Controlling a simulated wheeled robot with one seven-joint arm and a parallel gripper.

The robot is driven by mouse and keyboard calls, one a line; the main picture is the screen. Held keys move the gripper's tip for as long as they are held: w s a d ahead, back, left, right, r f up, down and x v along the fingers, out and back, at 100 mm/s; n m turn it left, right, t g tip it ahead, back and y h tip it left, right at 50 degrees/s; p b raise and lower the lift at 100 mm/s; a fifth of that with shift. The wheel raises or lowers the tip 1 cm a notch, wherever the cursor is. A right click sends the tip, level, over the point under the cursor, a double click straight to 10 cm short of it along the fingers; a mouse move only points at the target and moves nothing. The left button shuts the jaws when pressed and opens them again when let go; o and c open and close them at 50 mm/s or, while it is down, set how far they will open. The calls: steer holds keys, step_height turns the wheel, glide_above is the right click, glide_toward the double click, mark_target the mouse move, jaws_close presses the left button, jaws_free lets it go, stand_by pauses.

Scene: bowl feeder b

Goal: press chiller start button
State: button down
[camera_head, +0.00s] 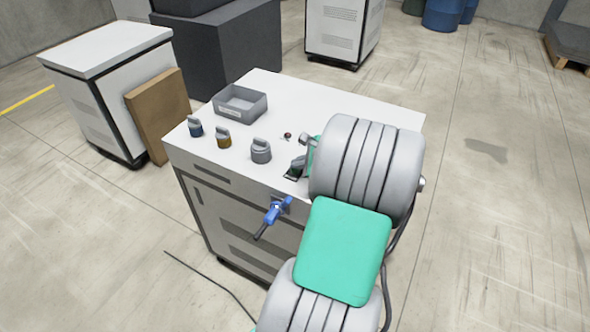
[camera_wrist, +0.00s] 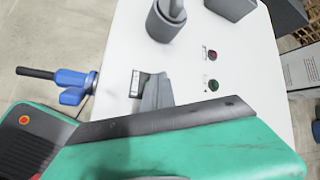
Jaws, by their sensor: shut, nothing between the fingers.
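The chiller appears to be the white-topped cabinet (camera_head: 390,118) below my arm. In the wrist view, a red button (camera_wrist: 211,54) and a green button (camera_wrist: 212,85) sit on small plates on the white top; which one is the start button I cannot read. In the head view one dark button (camera_head: 287,135) shows; the green one seems hidden behind my arm. My gripper (camera_head: 297,163), grey and shut with nothing in it, is low over the top near the front edge. In the wrist view its fingertips (camera_wrist: 158,77) are left of the green button, apart from it in the picture.
A small dark labelled plate (camera_wrist: 135,84) lies beside my fingertips. A grey handled piece (camera_head: 261,150), a yellow one (camera_head: 223,141) and a blue one (camera_head: 195,128) stand left of the buttons. A grey bin (camera_head: 240,115) is behind them. A blue valve (camera_head: 275,210) juts from the front.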

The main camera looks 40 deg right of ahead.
mark_target(298, 171)
steer(key=shift+f, duration=0.4)
stand_by(0.3)
steer(key=shift+r+p, duration=0.85)
steer(key=shift+r, duration=0.05)
step_height(298, 171, up, 5)
steer(key=p, duration=0.5)
steer(key=shift+r, duration=0.1)
